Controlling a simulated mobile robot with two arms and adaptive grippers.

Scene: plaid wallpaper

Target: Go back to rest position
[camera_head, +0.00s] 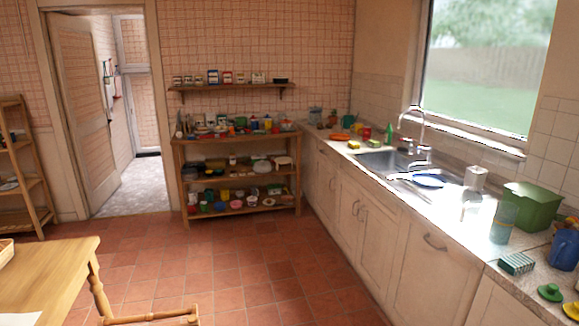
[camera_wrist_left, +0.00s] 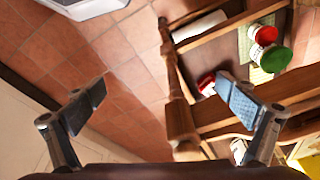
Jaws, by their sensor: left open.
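My left gripper (camera_wrist_left: 162,91) shows in the left wrist view. Its two fingers stand wide apart with nothing between the pads. Behind them are the terracotta floor and a wooden frame with shelves (camera_wrist_left: 172,90), seen tilted. The frame's post passes behind the space between the fingers; I cannot tell how far away it is. Neither gripper shows in the head view, and my right gripper is in no view.
A red-lidded jar (camera_wrist_left: 266,34) and a green-lidded jar (camera_wrist_left: 275,59) stand by the frame. In the head view, a wooden table (camera_head: 45,275) and a chair (camera_head: 150,317) are at lower left. A counter (camera_head: 395,187) with a sink runs along the right. The tiled floor (camera_head: 235,265) between is clear.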

